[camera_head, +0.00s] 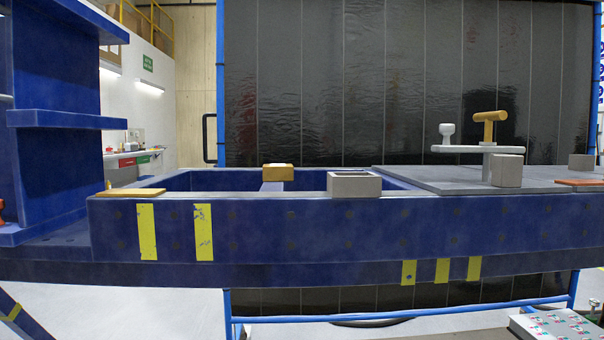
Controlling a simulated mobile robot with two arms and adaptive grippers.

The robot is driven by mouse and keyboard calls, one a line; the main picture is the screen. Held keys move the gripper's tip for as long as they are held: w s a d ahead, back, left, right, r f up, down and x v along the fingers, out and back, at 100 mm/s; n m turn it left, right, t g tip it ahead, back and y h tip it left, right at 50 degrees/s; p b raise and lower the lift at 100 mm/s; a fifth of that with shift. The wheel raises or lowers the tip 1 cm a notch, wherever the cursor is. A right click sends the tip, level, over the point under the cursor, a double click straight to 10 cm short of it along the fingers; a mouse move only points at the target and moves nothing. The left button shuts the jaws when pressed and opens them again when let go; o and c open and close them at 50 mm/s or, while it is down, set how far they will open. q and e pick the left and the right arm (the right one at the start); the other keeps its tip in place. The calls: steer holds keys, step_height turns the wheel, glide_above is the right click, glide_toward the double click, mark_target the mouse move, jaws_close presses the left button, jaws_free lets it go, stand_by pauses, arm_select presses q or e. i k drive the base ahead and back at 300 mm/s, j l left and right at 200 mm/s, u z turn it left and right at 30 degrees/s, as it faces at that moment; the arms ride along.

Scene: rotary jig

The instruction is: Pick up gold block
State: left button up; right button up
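A gold block (278,172) sits at the far side of the blue frame, on or against its back rail; its exact support is hard to tell. A second gold piece, a T-shaped one (489,122), stands on the grey arm of the rotary jig (470,149) at the right. A thin flat gold plate (131,193) lies on the frame's near left corner. Neither of my grippers is in view.
The long blue frame (345,236) crosses the view, with an open bay at centre left. A grey open box (354,185) sits on its near rail. Grey blocks (507,170) (581,162) stand on the grey deck (430,181). A tall blue upright (58,120) rises at left.

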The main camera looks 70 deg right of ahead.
mark_target(274, 172)
steer(key=k+z, duration=0.25)
steer(key=z, duration=0.2)
steer(key=k+l+z, duration=0.1)
steer(key=k+z, duration=0.2)
steer(key=z, duration=1.15)
steer(key=j+z, duration=0.2)
steer(key=z, duration=0.2)
steer(key=j+z, duration=0.2)
steer(key=z, duration=0.2)
steer(key=j+z, duration=0.2)
steer(key=z, duration=0.2)
steer(key=k+j+z, duration=0.1)
steer(key=z, duration=0.3)
